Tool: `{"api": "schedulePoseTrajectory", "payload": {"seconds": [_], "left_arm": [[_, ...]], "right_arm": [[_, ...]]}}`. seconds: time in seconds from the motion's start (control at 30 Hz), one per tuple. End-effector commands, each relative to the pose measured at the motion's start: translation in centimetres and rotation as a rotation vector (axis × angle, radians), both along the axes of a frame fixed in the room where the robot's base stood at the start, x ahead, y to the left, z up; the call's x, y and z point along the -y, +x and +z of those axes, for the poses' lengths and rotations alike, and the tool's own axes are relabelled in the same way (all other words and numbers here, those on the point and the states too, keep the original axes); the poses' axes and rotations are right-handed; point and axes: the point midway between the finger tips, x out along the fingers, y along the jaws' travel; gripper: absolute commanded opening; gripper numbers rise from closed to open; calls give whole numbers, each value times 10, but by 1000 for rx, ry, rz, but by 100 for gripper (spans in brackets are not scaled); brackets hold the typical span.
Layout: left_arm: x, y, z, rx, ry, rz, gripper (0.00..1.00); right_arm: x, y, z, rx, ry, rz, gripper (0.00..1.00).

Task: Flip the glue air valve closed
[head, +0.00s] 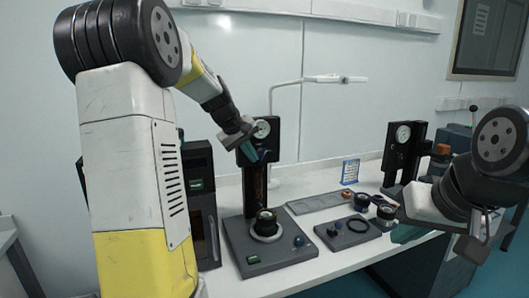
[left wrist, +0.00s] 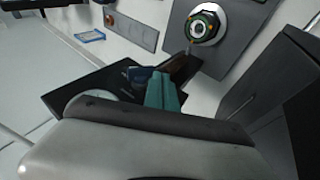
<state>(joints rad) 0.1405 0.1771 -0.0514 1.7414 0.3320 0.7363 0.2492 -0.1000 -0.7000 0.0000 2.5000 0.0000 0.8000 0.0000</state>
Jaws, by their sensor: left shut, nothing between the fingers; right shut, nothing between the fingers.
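A black dispensing stand (head: 256,188) with a round white-faced gauge (head: 262,129) rises from a grey base plate on the white table. My left gripper (head: 254,155) is shut and empty, in front of the top of the stand just below the gauge. A small dark blue part (head: 265,155), probably the valve lever, shows beside the fingertips. In the left wrist view the teal fingers (left wrist: 165,92) are closed together, and the blue part (left wrist: 138,74) is right beside them; I cannot tell whether they touch. The lever's angle is unclear. My right gripper (head: 404,234) is shut and empty at the table's front right.
A black-topped round fixture (head: 266,222) and a blue knob (head: 299,240) are on the stand's base. A grey plate with a black ring (head: 358,225) lies to the right. A second stand with a gauge (head: 403,134) is farther right. A dark cabinet (head: 203,190) is at left.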

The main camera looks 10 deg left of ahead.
Motion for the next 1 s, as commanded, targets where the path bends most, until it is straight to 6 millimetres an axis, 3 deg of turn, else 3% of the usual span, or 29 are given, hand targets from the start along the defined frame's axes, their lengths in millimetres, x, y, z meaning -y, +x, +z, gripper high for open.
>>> {"api": "schedulePoseTrajectory", "payload": {"seconds": [0.4, 1.0], "left_arm": [[0, 0, -14, -1, 0, 0, 0], [0, 0, -15, -1, 1, 0, 0]], "right_arm": [[0, 0, 0, 0, 0, 0, 0], [0, 0, 0, 0, 0, 0, 0]]}}
